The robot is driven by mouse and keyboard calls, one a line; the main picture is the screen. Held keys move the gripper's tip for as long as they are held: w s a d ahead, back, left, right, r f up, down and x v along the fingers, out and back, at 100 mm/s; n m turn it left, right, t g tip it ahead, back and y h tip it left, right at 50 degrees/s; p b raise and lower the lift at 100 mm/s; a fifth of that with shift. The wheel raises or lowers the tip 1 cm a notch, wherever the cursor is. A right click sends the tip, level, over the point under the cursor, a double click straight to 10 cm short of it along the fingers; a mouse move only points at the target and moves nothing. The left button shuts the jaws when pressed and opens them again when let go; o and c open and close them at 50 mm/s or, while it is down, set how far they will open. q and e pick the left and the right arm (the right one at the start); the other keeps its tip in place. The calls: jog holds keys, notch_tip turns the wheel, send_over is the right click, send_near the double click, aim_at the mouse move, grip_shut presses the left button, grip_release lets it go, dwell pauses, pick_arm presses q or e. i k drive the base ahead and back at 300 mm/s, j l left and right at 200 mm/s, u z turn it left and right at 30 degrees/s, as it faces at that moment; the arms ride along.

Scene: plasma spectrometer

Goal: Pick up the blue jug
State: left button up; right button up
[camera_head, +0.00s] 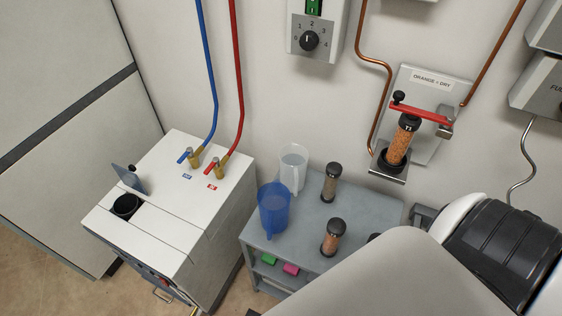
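The blue jug (272,209) stands upright on the grey shelf unit's top (300,246), near its left edge. Its handle side faces the front. A clear, whitish jug (293,167) stands just behind it. A large pale part of my arm comes in at the lower right and covers the right front of the shelf top. Neither of my grippers shows in this view.
A white cabinet (165,215) with blue and red hoses is at left. A wall bracket (408,135) holds another orange cylinder.

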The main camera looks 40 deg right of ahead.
aim_at(273, 198)
jog(key=k+j+z, duration=0.15)
jog(key=k+z, duration=0.1)
jog(key=z, duration=0.75)
